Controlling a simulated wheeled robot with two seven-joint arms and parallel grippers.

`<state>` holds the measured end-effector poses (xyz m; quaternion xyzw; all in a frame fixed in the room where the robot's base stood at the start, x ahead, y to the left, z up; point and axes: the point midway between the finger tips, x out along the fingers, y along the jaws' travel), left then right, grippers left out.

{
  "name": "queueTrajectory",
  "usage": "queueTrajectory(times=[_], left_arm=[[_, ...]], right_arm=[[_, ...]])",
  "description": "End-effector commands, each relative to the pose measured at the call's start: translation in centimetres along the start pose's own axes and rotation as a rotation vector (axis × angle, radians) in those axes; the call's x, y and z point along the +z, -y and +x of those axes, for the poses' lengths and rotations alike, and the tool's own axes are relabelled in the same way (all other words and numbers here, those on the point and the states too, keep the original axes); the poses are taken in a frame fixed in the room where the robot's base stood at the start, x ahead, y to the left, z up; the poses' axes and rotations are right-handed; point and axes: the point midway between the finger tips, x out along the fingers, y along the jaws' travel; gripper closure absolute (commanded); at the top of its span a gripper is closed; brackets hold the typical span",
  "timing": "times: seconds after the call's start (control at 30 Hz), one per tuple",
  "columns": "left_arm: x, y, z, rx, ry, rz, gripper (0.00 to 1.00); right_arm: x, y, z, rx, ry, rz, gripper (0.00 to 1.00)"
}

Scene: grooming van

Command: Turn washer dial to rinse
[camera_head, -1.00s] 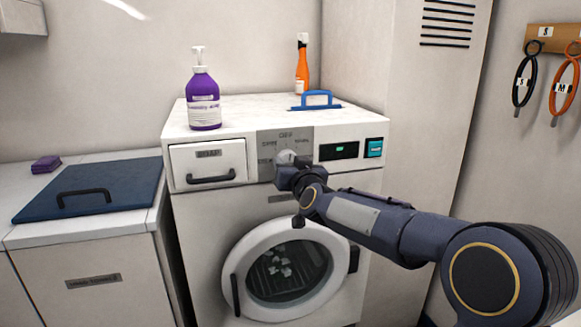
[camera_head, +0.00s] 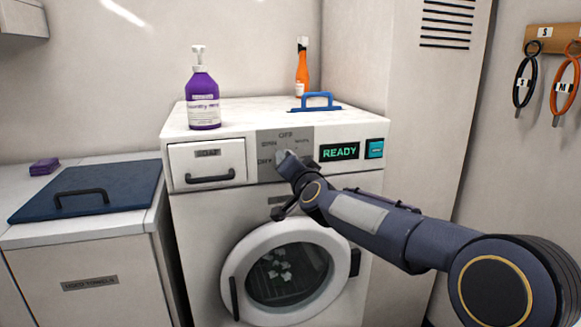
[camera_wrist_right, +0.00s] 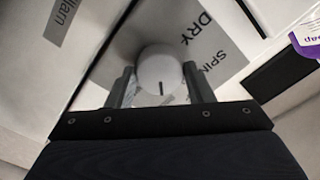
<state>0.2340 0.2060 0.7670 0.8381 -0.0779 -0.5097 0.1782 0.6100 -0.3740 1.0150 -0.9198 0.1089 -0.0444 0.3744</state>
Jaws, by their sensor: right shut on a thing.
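The washer (camera_head: 200,226) stands in the middle of the head view. Its pale round dial (camera_wrist_right: 160,66) sits on a grey panel (camera_head: 269,142) with OFF at the top, and SPIN and DRY on the left. A small label at upper right is too blurred to read surely. My right gripper (camera_head: 288,161) is at the dial and partly hides it. In the right wrist view, the right gripper (camera_wrist_right: 159,77) has one finger on each side of the dial, shut on it. A dark mark shows on the dial's near side. My left gripper is not in view.
The display (camera_head: 339,151) reads READY, beside a teal button (camera_head: 375,148). A purple pump bottle (camera_head: 203,105), an orange bottle (camera_head: 302,70) and a blue-handled tool (camera_head: 317,101) stand on top. The soap drawer (camera_head: 207,165) and round door (camera_head: 240,250) are shut.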

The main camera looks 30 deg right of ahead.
Motion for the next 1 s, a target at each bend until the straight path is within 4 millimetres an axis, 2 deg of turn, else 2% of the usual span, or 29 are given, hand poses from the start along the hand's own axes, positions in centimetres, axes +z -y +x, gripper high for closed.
queueTrajectory(times=[0.47, 0.5, 0.63, 0.9, 1.0], left_arm=[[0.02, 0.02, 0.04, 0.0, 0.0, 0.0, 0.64], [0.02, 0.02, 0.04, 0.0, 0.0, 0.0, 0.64], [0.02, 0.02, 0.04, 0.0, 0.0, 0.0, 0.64], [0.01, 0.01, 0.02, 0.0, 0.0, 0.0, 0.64], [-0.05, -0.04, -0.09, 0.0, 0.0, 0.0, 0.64]], right_arm=[[0.06, -0.07, -0.01, 0.001, 0.002, 0.013, 0.75], [0.05, -0.07, -0.01, 0.001, 0.001, 0.013, 0.47], [0.04, -0.05, 0.0, 0.001, 0.001, 0.012, 0.31], [0.0, -0.01, -0.07, 0.0, 0.0, 0.012, 0.31], [-0.07, 0.04, -0.74, 0.0, 0.0, 0.013, 0.31]])
